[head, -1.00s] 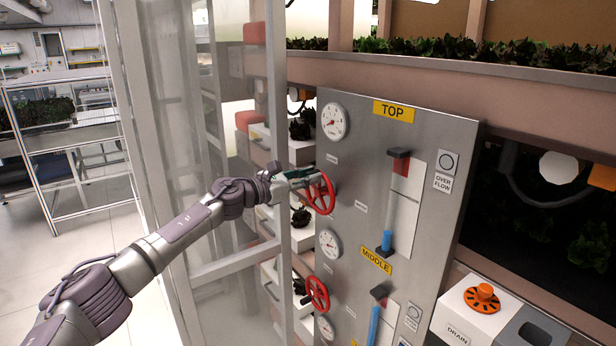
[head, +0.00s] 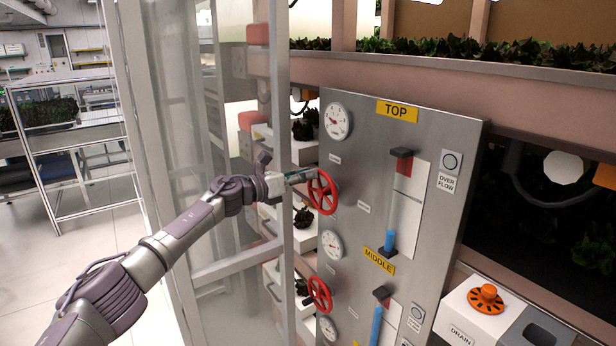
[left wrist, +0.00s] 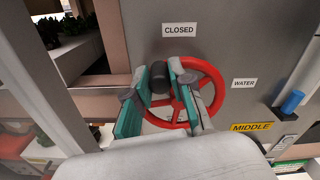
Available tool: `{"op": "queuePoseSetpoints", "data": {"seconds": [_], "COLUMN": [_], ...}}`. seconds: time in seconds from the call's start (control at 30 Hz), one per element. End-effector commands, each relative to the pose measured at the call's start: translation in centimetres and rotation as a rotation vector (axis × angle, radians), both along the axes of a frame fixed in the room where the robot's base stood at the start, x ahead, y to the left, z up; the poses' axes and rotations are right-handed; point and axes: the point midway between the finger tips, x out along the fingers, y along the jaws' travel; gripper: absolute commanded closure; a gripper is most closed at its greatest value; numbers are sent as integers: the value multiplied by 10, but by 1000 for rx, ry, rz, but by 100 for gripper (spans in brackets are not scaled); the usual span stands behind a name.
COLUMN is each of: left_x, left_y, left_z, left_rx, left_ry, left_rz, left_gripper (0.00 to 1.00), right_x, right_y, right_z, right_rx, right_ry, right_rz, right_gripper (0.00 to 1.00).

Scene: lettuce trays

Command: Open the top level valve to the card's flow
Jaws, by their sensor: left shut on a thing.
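The red top valve wheel (head: 323,192) is on the grey panel (head: 455,150) below the TOP label (head: 397,110). My left gripper (head: 300,176) reaches it from the left. In the left wrist view, the teal-padded fingers (left wrist: 158,84) are closed around a dark knob (left wrist: 159,74) at the left of the wheel rim (left wrist: 215,78). A CLOSED label (left wrist: 179,30) is above the wheel. The top level tube (head: 402,200) has a short blue column at its bottom and a red block near its top. I cannot make out a card. My right gripper is not in view.
A second red wheel (head: 319,293) is lower down, near the MIDDLE label (head: 379,261). Round gauges (head: 338,121) line the panel's left side. A pale frame post (head: 279,130) stands close beside my left arm. An orange drain knob (head: 486,297) is at lower right.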

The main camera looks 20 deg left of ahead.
Motion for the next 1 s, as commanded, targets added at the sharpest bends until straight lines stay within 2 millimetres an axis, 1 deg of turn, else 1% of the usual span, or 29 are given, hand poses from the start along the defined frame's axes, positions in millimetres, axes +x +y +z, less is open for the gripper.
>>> {"op": "queuePoseSetpoints", "data": {"seconds": [0.43, 1.0], "left_x": [12, 19], "left_y": [15, 24], "left_z": [-16, -44], "left_rx": [-336, -764], "left_ry": [262, 594], "left_rz": [2, 3], "left_gripper": [100, 100], "right_x": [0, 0], "right_y": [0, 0], "right_z": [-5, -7], "right_rx": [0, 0], "right_ry": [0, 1], "right_rz": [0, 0], "right_gripper": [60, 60]}}
